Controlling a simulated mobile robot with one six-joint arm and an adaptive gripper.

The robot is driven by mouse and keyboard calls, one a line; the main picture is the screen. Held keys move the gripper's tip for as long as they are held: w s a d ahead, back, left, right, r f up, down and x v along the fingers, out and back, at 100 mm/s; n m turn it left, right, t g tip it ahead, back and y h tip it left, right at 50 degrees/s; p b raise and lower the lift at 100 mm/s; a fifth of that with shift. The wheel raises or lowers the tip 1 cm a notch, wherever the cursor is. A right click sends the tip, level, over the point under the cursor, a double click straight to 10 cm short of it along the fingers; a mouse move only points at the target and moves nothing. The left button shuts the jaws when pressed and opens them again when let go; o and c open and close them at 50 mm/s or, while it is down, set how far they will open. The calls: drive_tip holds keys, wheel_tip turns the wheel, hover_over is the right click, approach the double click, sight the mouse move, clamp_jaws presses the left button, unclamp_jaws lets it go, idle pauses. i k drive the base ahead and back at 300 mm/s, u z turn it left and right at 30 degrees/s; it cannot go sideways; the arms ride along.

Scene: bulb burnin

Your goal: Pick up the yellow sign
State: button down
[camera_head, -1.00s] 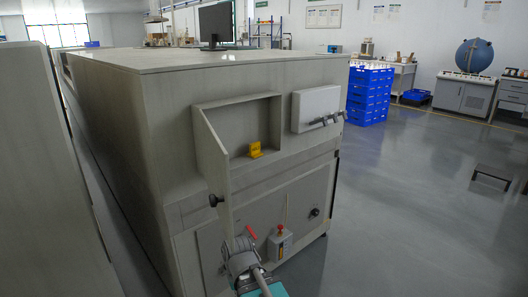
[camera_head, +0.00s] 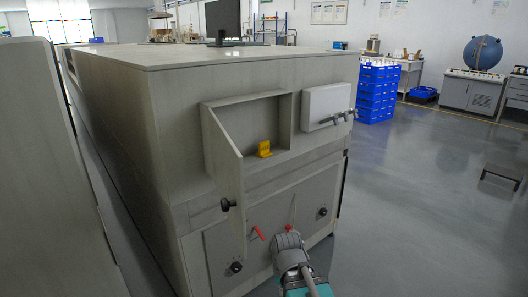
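The yellow sign (camera_head: 264,149) is small and stands on the bottom ledge of a shallow open recess (camera_head: 262,118) in the front of the large grey cabinet. The recess door (camera_head: 223,165) is swung open on the left side. My arm (camera_head: 292,262) rises from the bottom edge, below and in front of the sign and clear of it. My gripper's fingers do not show, so I see nothing held.
A dark knob (camera_head: 226,204) sticks out from the open door. A white box (camera_head: 327,106) with metal fittings juts out right of the recess. Red handles (camera_head: 257,233) sit on the lower panel. Open floor (camera_head: 415,200) lies to the right.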

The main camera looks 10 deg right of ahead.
sight(264, 147)
drive_tip(key=z, duration=0.05)
drive_tip(key=i, duration=1)
drive_tip(key=u, duration=0.05)
